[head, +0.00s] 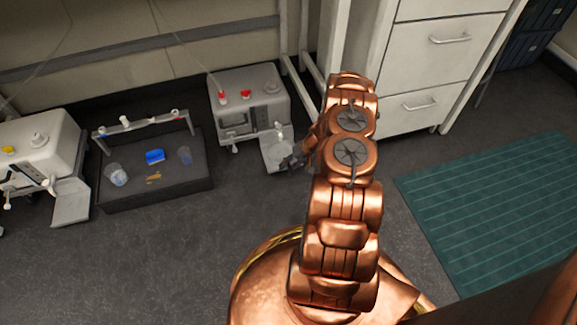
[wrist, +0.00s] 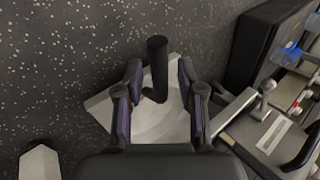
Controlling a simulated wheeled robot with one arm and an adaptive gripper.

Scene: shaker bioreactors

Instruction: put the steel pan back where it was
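My gripper (wrist: 160,88) is open, with its two dark fingers apart over a pale square plate. A pale round shape, which may be the steel pan (wrist: 160,122), shows on that plate between the fingers. A black upright handle-like rod (wrist: 157,62) stands between the fingertips, with gaps on both sides. I cannot tell whether the rod joins the round shape. In the head view my gripper (head: 290,160) is low beside the plate (head: 275,148) at the front of the right-hand white machine (head: 250,100). My arm hides part of this area.
A black tray (head: 190,190) holding a blue item (head: 154,157) and clear cups lies left of that machine. Another white machine (head: 40,140) stands at far left. White drawers (head: 440,60) stand behind my arm. A green mat (head: 500,200) lies right. Floor in front is clear.

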